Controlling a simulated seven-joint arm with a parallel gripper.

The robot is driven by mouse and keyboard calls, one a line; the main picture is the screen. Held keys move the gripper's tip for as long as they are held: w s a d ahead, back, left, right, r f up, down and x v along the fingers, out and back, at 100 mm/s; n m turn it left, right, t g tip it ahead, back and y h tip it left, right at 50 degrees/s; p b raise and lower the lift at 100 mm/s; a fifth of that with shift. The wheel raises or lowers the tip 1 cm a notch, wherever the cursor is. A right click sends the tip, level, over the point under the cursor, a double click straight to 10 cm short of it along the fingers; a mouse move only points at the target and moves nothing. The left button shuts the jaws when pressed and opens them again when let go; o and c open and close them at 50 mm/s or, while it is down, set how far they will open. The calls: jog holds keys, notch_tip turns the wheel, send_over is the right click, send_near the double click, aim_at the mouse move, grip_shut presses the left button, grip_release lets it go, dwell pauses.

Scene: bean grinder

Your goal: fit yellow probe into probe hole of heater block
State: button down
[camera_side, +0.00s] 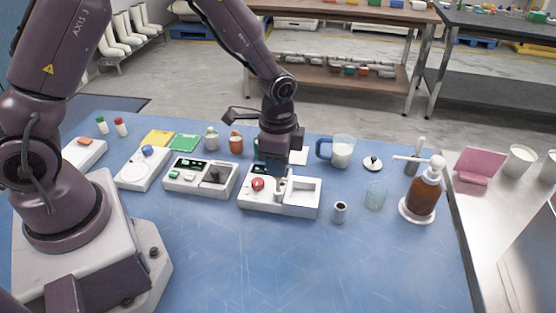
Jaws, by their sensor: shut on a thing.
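My gripper (281,176) points down over the white unit with a red knob (250,202), near the middle of the table. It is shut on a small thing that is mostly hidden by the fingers. I cannot make out its colour or shape, and no yellow probe shows clearly anywhere. The fingertips are just right of the red knob (258,184), close above or at the unit's top; I cannot tell whether they touch. No heater block or probe hole can be told for sure.
Left stand a white unit with green buttons (186,177) and one with a blue knob (147,151). Right are a small metal cylinder (339,212), a glass jar (375,196), a milk jug (342,152) and an amber pump bottle (423,195). The blue table's front (300,265) is clear.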

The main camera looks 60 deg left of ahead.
jog(key=shift+f, duration=1.4)
dwell(1.9)
jog(key=shift+c, duration=2)
grip_release()
jog(key=shift+r, duration=0.1)
jog(key=shift+r, duration=3.45)
